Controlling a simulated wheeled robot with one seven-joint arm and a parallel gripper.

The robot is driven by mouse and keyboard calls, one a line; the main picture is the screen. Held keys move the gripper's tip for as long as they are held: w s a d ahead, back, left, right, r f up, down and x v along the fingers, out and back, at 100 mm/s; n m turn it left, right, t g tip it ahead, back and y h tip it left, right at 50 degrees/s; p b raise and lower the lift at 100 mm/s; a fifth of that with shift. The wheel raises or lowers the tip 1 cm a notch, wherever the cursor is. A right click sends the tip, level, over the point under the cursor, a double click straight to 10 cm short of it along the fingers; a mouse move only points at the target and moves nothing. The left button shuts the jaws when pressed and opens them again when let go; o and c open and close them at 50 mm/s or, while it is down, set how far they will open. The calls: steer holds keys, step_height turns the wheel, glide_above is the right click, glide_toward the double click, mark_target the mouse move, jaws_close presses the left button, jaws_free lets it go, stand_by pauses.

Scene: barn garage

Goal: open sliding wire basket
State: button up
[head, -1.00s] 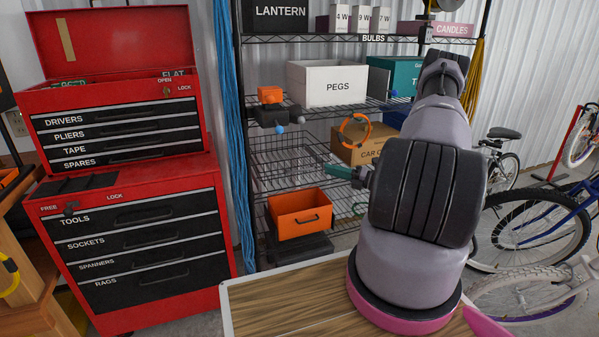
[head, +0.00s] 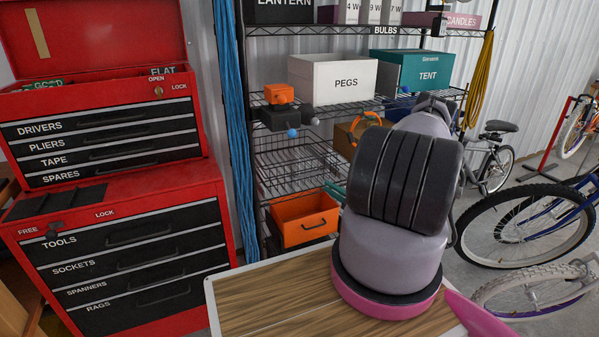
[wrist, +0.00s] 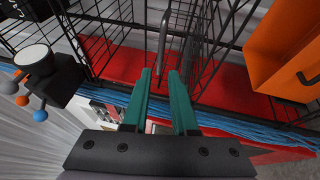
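The sliding wire basket (head: 290,168) is a dark wire-mesh basket on the middle level of the black rack, left of my arm in the head view. In the wrist view its mesh (wrist: 100,45) fills the upper part, with a grey bar handle (wrist: 164,40) near the centre. My gripper (wrist: 160,74) has two teal fingers with a gap between them, pointing toward the handle. The handle's near end lies at or between the fingertips; contact is unclear. In the head view my arm hides most of the gripper.
An orange bin (head: 304,218) sits just below the basket. A black device with coloured knobs (head: 280,118) is on the shelf above. A red tool chest (head: 120,230) stands left, blue cords (head: 233,130) hang beside the rack, and a wooden tabletop (head: 250,300) is in front.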

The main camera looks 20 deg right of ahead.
steer(key=x, duration=1.1)
steer(key=shift+w+a+f, duration=0.1)
steer(key=shift+w, duration=0.05)
jaws_close()
stand_by(1.1)
